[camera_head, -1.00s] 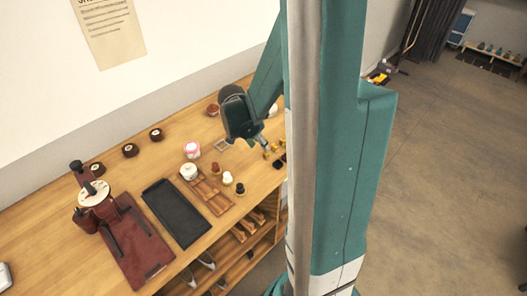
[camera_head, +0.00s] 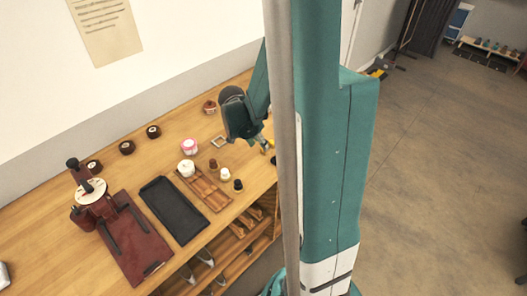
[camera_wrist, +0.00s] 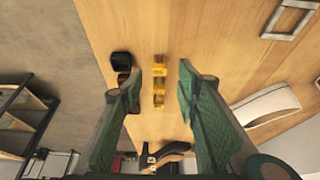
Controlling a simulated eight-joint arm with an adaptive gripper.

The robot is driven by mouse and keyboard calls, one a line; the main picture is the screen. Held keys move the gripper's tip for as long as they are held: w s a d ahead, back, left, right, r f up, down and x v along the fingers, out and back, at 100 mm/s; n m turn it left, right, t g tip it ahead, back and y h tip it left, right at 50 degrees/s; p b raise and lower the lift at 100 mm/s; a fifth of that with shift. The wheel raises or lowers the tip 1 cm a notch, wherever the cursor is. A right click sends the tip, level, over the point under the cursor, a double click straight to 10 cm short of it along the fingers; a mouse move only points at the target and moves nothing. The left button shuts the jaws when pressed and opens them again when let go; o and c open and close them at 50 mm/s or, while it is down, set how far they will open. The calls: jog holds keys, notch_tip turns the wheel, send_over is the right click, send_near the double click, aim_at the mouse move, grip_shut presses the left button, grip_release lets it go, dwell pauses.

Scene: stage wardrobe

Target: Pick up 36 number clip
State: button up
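In the wrist view a small yellow clip-like piece (camera_wrist: 159,82) lies on the wooden table, between my fingers as seen from above. No number on it is legible, so I cannot tell if it is the 36 clip. My gripper (camera_wrist: 160,88) is open and empty, one finger on each side of the piece in the picture. Its height above the piece is unclear. In the head view my gripper (camera_head: 264,145) hangs over the table's right part, and my arm hides most of the spot beneath.
A black piece (camera_wrist: 122,62) sits left of the yellow one, near the table edge. A square frame (camera_wrist: 290,17) and a pale curved object (camera_wrist: 266,106) lie to the right. In the head view a black tray (camera_head: 174,210), a wooden tray (camera_head: 213,197) and a red press (camera_head: 133,247) stand left.

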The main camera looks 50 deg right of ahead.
dwell(0.3)
jog(key=shift+b+x, duration=0.4)
jog(key=shift+x, duration=2.2)
jog(key=c, duration=0.7)
